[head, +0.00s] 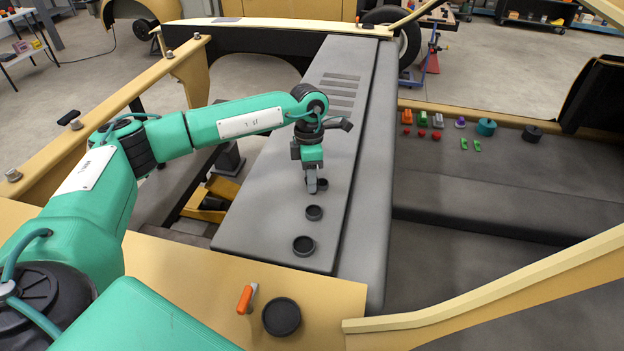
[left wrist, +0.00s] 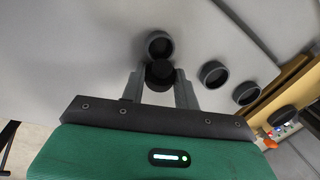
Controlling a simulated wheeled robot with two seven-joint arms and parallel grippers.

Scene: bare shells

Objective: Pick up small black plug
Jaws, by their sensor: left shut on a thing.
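My left gripper (head: 312,188) reaches down over the long grey panel (head: 270,215). In the left wrist view its fingers (left wrist: 160,88) are shut on a small black plug (left wrist: 161,73). In the head view I cannot clearly make out the held plug. Right beside it on the panel is a round dark cup-like piece (left wrist: 159,44), which also shows behind the fingertips in the head view (head: 322,184). I cannot tell whether the plug touches the panel or that piece. My right gripper is not in view.
More dark cups stand in a row toward me: a small one (head: 314,212), a larger one (head: 304,246) and the largest (head: 281,317) on the tan ledge, beside an orange-handled item (head: 245,299). Several small coloured parts (head: 436,120) lie on the right shelf.

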